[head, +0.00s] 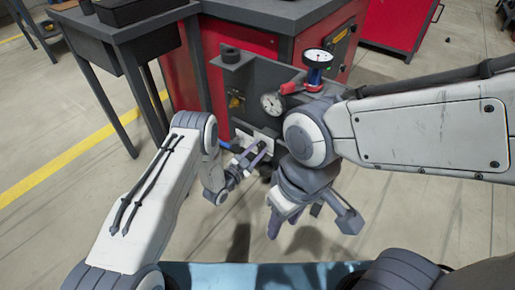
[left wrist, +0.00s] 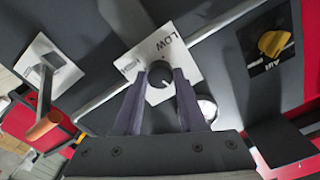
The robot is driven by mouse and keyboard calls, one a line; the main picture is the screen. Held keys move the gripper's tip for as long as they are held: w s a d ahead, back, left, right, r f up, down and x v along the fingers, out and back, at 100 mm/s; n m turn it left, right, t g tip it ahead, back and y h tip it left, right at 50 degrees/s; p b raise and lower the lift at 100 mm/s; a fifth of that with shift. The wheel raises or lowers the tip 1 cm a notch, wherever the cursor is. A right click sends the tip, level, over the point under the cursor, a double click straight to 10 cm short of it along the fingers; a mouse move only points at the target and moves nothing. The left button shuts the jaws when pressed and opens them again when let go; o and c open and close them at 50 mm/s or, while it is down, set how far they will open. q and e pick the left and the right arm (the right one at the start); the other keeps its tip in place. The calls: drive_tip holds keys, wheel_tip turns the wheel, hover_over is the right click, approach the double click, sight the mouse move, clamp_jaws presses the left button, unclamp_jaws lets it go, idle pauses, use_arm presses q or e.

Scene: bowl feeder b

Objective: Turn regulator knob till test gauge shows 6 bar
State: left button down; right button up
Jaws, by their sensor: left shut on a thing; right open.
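The regulator knob (left wrist: 160,74) is a dark round knob with a white pointer line, in front of a white plate (left wrist: 163,48) marked LOW. My left gripper (head: 261,150) is shut on the knob, with one finger on each side in the left wrist view. In the head view the gripper mostly hides the knob. Two round white gauges show in the head view: an upper gauge (head: 317,58) above a blue body, and a lower gauge (head: 272,103) on the dark panel. Their readings are too small to tell. My right gripper (head: 308,217) is open and empty, to the lower right.
A yellow knob (left wrist: 273,43) sits on a plate marked AIR. A red handle (head: 291,88) is beside the upper gauge. A dark panel (head: 262,77) stands before the red cabinet (head: 240,44). My right arm passes close to the panel's right side. Open floor lies left.

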use_arm(q)
drive_tip(key=shift+s+m, duration=0.1)
drive_tip(key=shift+m, duration=0.9)
drive_tip(key=shift+f, duration=0.1)
drive_tip(key=shift+c, duration=2.4)
unclamp_jaws()
drive_tip(key=shift+p, duration=0.3)
drive_tip(key=p+v, duration=0.3)
drive_tip(key=v, duration=0.7)
drive_tip(key=shift+s+p, duration=0.2)
drive_tip(key=shift+p, duration=0.15)
drive_tip(key=shift+w, duration=0.1)
